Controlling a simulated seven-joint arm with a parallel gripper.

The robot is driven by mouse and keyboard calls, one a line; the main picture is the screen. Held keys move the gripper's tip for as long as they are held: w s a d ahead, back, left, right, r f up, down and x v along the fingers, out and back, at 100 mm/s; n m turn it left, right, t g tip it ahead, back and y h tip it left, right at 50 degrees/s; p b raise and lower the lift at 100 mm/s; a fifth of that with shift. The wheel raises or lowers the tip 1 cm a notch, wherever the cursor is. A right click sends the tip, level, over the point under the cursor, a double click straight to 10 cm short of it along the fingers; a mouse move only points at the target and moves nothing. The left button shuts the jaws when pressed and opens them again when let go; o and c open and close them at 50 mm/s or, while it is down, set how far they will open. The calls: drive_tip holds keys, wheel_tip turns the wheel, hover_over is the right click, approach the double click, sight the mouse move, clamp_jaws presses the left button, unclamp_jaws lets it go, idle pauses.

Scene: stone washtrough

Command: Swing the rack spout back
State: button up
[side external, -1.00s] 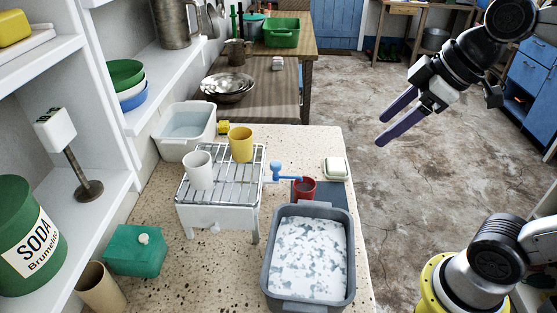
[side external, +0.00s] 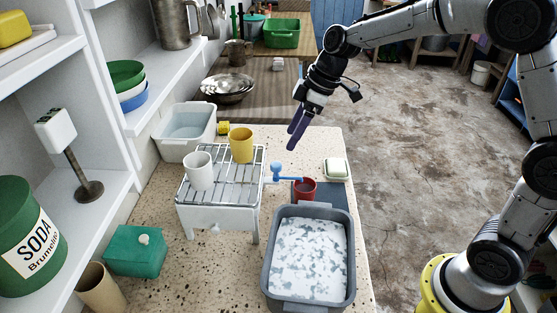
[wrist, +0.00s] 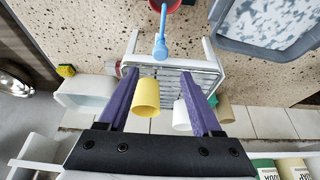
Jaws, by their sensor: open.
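The blue spout (side external: 284,174) sits at the right side of the white drying rack (side external: 220,212). It has a round knob and a thin arm pointing right, over the red mug (side external: 305,190). In the wrist view the blue spout (wrist: 160,42) sticks out from the rack's edge toward the red mug (wrist: 165,4). My gripper (side external: 294,141) is open and empty, in the air above and behind the spout. In the wrist view its two purple fingers (wrist: 162,92) stand apart, with the rack between and beyond them.
A yellow mug (side external: 241,146) and a white mug (side external: 198,171) stand on the rack. A grey tub of suds (side external: 268,262) stands in front of the red mug. A soap dish (side external: 336,169) lies to the right. A white basin (side external: 184,130) is behind the rack.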

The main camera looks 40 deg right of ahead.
sight(277, 164)
drive_tip(key=x, duration=0.9)
drive_tip(key=shift+w+a+f, duration=0.1)
drive_tip(key=shift+f, duration=0.1)
clamp_jaws()
